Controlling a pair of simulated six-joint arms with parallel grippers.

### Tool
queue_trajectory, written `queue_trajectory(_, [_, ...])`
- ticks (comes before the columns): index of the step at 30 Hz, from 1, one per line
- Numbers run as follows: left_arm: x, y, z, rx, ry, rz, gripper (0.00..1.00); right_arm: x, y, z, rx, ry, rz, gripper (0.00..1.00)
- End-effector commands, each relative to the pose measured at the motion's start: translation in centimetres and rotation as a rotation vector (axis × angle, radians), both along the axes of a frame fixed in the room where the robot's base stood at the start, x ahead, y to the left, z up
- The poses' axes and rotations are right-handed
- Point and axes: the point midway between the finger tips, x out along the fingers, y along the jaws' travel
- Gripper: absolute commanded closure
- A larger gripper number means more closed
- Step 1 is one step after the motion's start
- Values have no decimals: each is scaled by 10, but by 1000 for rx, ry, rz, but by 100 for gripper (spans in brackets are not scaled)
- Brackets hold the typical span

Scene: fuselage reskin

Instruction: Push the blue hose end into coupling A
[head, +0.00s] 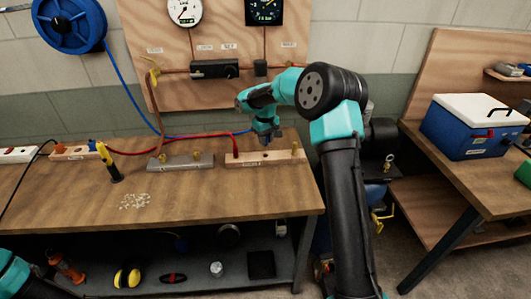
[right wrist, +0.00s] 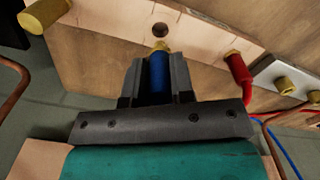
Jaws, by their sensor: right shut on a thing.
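My right gripper (head: 266,140) is over the middle of a pale wooden block (head: 250,160) on the bench. In the right wrist view its fingers are shut around the blue hose end (right wrist: 158,75). A bit of brass (right wrist: 160,47) shows at the far end of the blue piece, close to a dark round hole (right wrist: 160,29) in the block. I cannot tell whether the brass is the hose tip or a fitting, or whether it is seated. The block's label is too small to read, so I cannot single out coupling A. My left gripper is out of view.
A red hose end (right wrist: 238,70) stands in the block on one side, a brass post (head: 295,149) on the other. A grey block (head: 180,163) with brass fittings lies left. The front of the bench is mostly clear.

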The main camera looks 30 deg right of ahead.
Motion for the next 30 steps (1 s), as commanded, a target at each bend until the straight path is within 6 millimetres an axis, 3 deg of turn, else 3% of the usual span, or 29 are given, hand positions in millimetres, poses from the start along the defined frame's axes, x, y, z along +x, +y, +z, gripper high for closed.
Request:
queue_trajectory(13, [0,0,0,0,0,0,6,0,1,6,0,0,-1,100])
queue_trajectory(17, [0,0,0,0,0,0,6,-1,10,5,0,0,-12,100])
queue_trajectory(23, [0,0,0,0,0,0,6,-12,58,0,-1,2,-88,100])
queue_trajectory(30, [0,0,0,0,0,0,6,-47,147,-11,-2,0,-250,100])
